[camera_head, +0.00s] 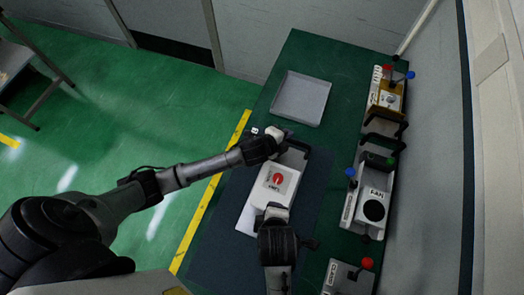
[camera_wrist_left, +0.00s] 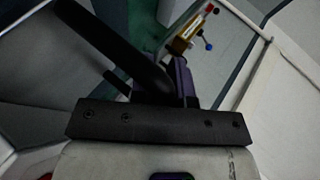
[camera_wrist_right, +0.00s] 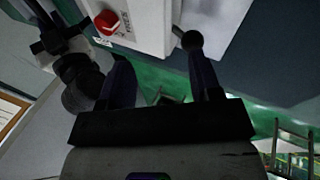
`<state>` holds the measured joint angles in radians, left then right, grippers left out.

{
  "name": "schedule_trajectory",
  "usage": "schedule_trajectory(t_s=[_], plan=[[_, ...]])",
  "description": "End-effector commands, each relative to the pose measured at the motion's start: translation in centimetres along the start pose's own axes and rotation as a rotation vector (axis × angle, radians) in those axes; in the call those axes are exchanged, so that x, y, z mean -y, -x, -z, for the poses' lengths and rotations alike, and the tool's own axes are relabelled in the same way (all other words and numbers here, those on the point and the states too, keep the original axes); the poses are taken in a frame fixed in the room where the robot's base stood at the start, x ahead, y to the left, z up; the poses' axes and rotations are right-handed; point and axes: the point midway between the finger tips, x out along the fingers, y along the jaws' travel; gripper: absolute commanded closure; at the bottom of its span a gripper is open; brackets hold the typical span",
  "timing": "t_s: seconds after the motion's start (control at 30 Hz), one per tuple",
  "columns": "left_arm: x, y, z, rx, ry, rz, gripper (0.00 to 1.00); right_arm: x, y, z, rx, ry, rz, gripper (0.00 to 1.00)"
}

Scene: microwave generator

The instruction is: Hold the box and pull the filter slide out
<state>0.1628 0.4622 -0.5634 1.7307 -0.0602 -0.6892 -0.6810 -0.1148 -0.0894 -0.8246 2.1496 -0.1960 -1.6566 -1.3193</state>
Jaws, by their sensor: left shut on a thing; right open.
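The white box (camera_head: 262,205) with a red knob (camera_head: 278,179) lies on the dark mat. A dark bar (camera_head: 295,152) is at its far end and shows large in the left wrist view (camera_wrist_left: 125,45). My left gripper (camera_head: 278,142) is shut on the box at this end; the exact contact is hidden. My right gripper (camera_head: 273,210) is open at the near end of the box. In the right wrist view, a black ball handle (camera_wrist_right: 192,40) on a short stem sticks out of the box (camera_wrist_right: 150,22), close to one fingertip. I cannot make out the filter slide's body.
An empty grey tray (camera_head: 301,98) lies at the far end of the green table (camera_head: 300,50). Along the right side stand a yellow-topped unit (camera_head: 388,97), a fan unit (camera_head: 374,205) and another unit with a red ball (camera_head: 345,280). The mat right of the box is clear.

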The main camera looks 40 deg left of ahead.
Motion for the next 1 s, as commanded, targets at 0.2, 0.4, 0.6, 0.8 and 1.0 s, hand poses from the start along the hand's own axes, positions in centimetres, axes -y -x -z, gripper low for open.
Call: schedule_trajectory(t_s=[0.2,0.4,0.6,0.8,1.0], plan=[[-0.5,-0.1,-0.4,0.009,-0.001,-0.010,1.00,-2.7,1.3,2.5,-0.068,0.307,0.010,0.42],[-0.5,-0.1,-0.4,0.010,-0.001,-0.011,1.00,-2.2,2.8,3.5,-0.148,0.520,0.099,0.42],[-0.6,-0.1,-0.4,0.010,-0.001,-0.012,1.00,-1.1,3.6,2.7,-0.166,0.668,0.204,0.42],[-0.6,-0.1,-0.4,0.010,-0.001,-0.012,1.00,-0.4,4.1,1.9,-0.165,0.739,0.274,0.42],[-0.6,-0.1,-0.4,0.010,-0.001,-0.012,1.00,0.3,3.0,1.7,-0.165,0.759,0.299,0.42]])
